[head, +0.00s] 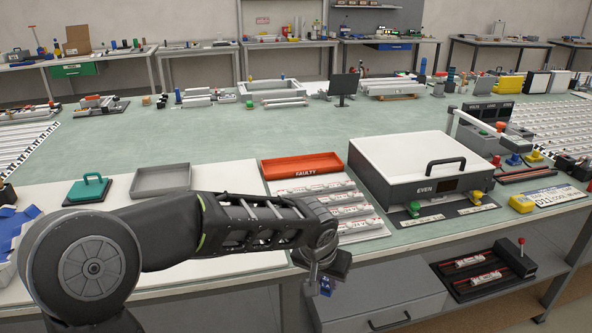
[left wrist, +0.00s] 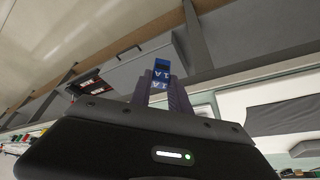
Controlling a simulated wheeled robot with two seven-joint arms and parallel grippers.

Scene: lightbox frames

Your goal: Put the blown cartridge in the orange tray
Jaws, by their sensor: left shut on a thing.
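The orange tray (head: 302,165), marked FAULTY, lies on the table left of the white-topped box and looks empty. My left gripper (head: 318,284) hangs low over the table's front edge, nearer to me than the tray. In the left wrist view my left gripper (left wrist: 162,92) is shut on a small blue piece (left wrist: 161,67) with "1A" lettering. Pale cartridges with red marks (head: 349,211) lie in rows behind my wrist. My right gripper is out of view.
A grey tray (head: 161,179) and a teal-handled block (head: 88,188) stand to the left. The white-topped box (head: 425,170), marked EVEN, stands right of the orange tray. A black holder (head: 483,272) with pale cartridges sits lower right, below the tabletop.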

